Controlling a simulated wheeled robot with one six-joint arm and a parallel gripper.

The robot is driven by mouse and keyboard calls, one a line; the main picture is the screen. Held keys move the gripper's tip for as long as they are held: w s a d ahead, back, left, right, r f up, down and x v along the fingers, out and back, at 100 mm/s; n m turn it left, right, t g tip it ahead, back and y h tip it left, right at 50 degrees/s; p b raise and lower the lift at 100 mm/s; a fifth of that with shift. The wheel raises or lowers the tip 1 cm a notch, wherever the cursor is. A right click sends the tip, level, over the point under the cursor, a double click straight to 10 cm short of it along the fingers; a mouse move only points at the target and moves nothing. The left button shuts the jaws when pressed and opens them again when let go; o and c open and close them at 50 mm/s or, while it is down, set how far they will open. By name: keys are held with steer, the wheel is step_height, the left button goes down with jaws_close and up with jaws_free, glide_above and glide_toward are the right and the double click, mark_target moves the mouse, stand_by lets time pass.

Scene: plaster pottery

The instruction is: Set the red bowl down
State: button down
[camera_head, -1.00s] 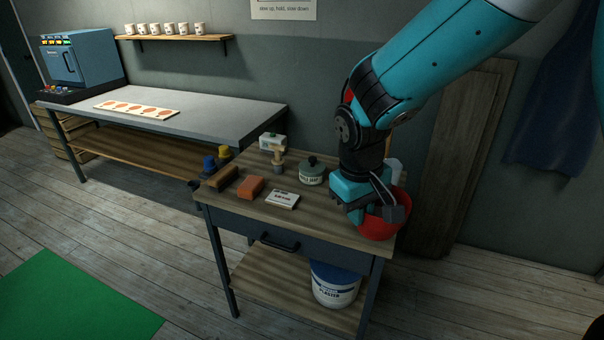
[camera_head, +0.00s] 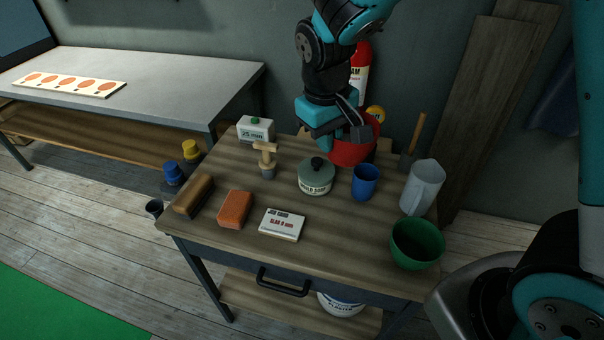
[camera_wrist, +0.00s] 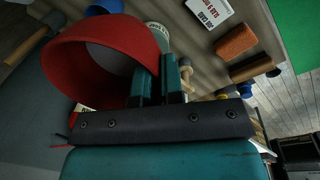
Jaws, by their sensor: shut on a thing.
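The red bowl (camera_head: 350,153) is at the back right of the wooden work cart (camera_head: 215,258), behind the blue cup. My gripper (camera_head: 337,128) is shut on its rim, at the bowl's left side. In the wrist view the red bowl (camera_wrist: 90,65) fills the upper left, and the fingers (camera_wrist: 172,80) pinch its wall. The head view cannot settle whether the bowl's base touches the cart top; its underside is partly hidden.
Bare wood shows at the front middle.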

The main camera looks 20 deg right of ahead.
steer(key=f+p, duration=0.1)
steer(key=f, duration=0.9)
steer(key=f+p, duration=0.2)
steer(key=f, duration=0.8)
steer(key=shift+w, duration=0.2)
steer(key=c, duration=1.3)
jaws_free()
steer(key=shift+f, duration=0.1)
steer(key=shift+o, duration=0.2)
